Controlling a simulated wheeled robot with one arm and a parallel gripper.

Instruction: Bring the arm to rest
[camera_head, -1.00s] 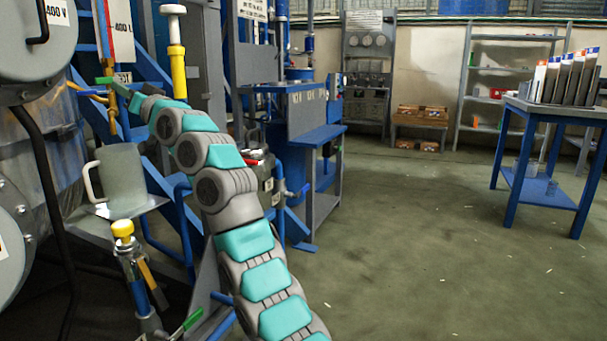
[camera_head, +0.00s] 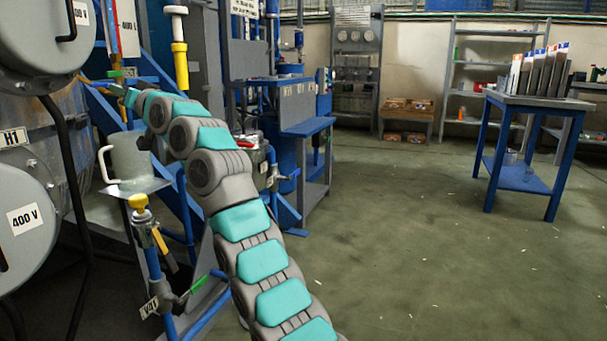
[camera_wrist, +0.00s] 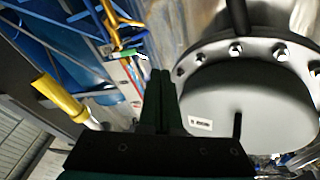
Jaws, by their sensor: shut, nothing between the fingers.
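My arm reaches up and left in the head view, past the front of the blue-framed apparatus. My gripper (camera_wrist: 160,76) shows in the wrist view with its two dark fingers together and nothing between them. In the head view its fingertips are small and hard to make out against the pipes. The wrist view shows a green valve handle (camera_wrist: 132,53) on a yellow pipe left of the fingertips, and a grey flanged vessel (camera_wrist: 215,100) to their right. I cannot tell how far the fingers are from either.
A grey mug (camera_head: 130,158) stands on a small plate left of my arm. A yellow-capped valve (camera_head: 140,203) stands below it. A yellow-handled tool (camera_head: 180,65) hangs above my arm. A blue table (camera_head: 535,106) stands at right. The floor (camera_head: 400,230) between is clear.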

